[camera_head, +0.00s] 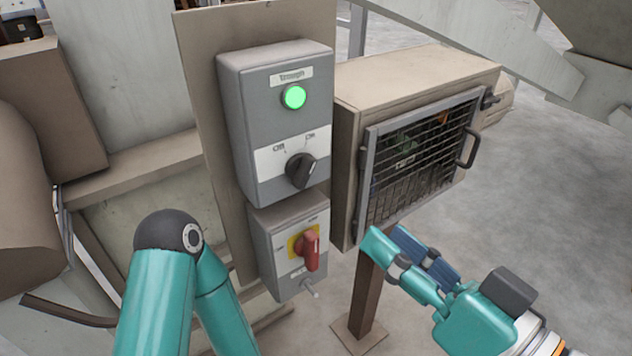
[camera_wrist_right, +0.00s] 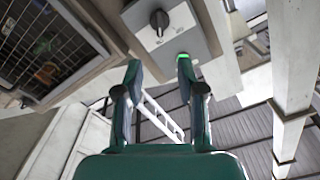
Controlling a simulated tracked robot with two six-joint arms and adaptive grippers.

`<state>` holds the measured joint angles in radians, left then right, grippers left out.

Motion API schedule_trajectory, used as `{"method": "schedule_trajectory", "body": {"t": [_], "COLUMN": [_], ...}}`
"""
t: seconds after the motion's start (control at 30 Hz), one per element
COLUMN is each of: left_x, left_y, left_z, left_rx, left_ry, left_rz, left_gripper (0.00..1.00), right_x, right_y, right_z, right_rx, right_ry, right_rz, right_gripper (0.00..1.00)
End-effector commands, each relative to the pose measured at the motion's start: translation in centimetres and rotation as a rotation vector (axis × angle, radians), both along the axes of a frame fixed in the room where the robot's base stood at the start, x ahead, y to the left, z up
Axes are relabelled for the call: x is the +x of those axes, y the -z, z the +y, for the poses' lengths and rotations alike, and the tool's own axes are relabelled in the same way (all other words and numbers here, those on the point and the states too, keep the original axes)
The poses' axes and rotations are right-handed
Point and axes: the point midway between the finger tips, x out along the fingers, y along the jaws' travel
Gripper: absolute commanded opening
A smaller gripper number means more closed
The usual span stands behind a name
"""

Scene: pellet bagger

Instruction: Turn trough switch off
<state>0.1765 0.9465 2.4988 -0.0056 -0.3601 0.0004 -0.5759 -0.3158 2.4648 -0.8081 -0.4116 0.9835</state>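The trough switch (camera_head: 300,170) is a black rotary knob on the upper grey control box (camera_head: 245,130), its pointer tilted to the upper right, towards "On". Above it, under the "Trough" label, a round light (camera_head: 294,97) glows green. My right gripper (camera_head: 386,238) is open and empty, below and right of the switch and apart from it. In the right wrist view, the knob (camera_wrist_right: 159,20) shows beyond the spread fingertips (camera_wrist_right: 159,68), and the green light is partly hidden behind one finger. My left arm enters at the lower left, but its gripper is not visible.
Below is a smaller grey box with a red handle (camera_head: 312,250) on a yellow plate. To the right, a beige cabinet (camera_head: 415,75) with a wire-mesh door and handle juts out on a brown post. Open concrete floor lies at the right.

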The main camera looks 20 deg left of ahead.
Motion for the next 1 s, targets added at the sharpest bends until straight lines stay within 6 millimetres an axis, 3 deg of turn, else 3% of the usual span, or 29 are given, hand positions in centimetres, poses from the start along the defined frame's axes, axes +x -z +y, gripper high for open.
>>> {"method": "schedule_trajectory", "body": {"t": [0.13, 0.6, 1.0], "left_x": [0.0, 0.0, 0.0], "left_y": [0.7, -0.6, -0.9], "left_z": [0.0, 0.0, 0.0], "left_rx": [0.0, 0.0, 0.0], "left_ry": [0.0, 0.0, 0.0], "left_rz": [0.0, 0.0, 0.0], "left_gripper": [1.0, 1.0, 1.0], "right_x": [1.8, 7.5, 8.7], "right_y": [0.4, 0.0, 0.1], "right_z": [2.6, 9.6, 11.1], "right_rx": [-0.003, -0.003, -0.001], "right_ry": [-0.004, 0.001, 0.003], "right_rz": [0.004, 0.003, 0.001], "right_gripper": [0.39, 0.39, 0.39]}}
